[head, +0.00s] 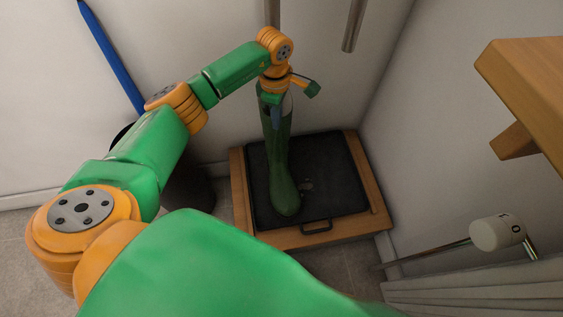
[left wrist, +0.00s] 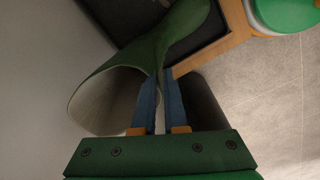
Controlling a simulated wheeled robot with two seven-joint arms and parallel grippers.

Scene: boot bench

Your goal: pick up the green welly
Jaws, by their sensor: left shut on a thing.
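The green welly (head: 279,165) is upright over the black mat of a low wood-framed tray (head: 340,170), toe towards me. I cannot tell whether its sole touches the mat. My left gripper (head: 276,113) is at the top of its shaft. In the left wrist view the gripper (left wrist: 160,88) is shut on the rim of the welly (left wrist: 125,65), one blue finger on each side of the wall. The boot's open mouth with its pale lining faces the camera there. The gripper partly hides the boot's top in the head view. My right gripper is not in view.
A dark bin (head: 188,188) stands left of the tray, partly behind my left arm. A blue pole (head: 112,58) leans on the back wall. A wooden shelf (head: 530,85) juts in at the right, above a white valve knob (head: 497,232). The mat beside the welly is clear.

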